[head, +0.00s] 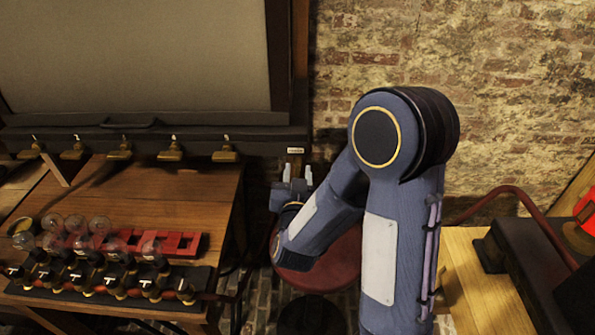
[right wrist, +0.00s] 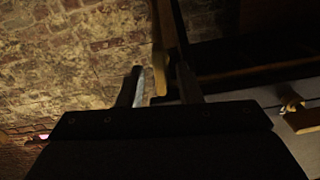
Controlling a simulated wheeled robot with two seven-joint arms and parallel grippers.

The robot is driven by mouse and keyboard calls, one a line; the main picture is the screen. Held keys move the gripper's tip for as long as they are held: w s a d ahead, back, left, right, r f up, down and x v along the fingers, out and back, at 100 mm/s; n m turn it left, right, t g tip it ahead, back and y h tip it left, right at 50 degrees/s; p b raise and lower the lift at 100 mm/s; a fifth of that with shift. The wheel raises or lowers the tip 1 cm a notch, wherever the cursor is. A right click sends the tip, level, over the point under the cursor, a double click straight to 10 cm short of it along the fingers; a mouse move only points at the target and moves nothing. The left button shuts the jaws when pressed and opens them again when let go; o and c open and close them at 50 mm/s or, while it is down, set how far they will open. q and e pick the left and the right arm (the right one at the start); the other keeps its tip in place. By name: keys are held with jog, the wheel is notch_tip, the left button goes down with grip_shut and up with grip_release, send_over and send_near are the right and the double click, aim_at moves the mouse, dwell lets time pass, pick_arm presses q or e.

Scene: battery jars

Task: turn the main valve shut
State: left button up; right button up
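My right gripper (head: 297,175) points away from me toward the right end of the dark bar; its two fingers stand apart. A small pale label plate (head: 295,150) sits just beyond the fingertips. In the right wrist view, the gripper (right wrist: 160,82) shows two separated fingers. A yellowish bar-like piece (right wrist: 161,60) appears between them, perhaps the main valve's handle; contact cannot be told. I cannot clearly make out the valve in the head view, where the gripper and shadow cover that spot. My left gripper is out of view.
Several brass taps (head: 225,151) hang along the dark bar (head: 150,140). Glass jars (head: 99,227) and a red rack (head: 180,243) stand on the wooden table (head: 180,195) at left. A red round stool (head: 335,262) is below my right arm. A brick wall (head: 500,80) is behind.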

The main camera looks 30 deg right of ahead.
jog(key=shift+c, duration=0.4)
grip_shut()
jog(key=shift+f+m+b, duration=0.15)
jog(key=shift+m+b, duration=0.15)
jog(key=shift+b, duration=0.3)
jog(key=shift+s+d+f+m+b, duration=0.1)
jog(key=shift+m+b, duration=3.9)
jog(key=shift+b, duration=0.8)
jog(key=shift+d+f+m+b, duration=0.1)
jog(key=shift+m+b, duration=3.9)
jog(key=shift+b, duration=0.8)
jog(key=shift+r, duration=0.1)
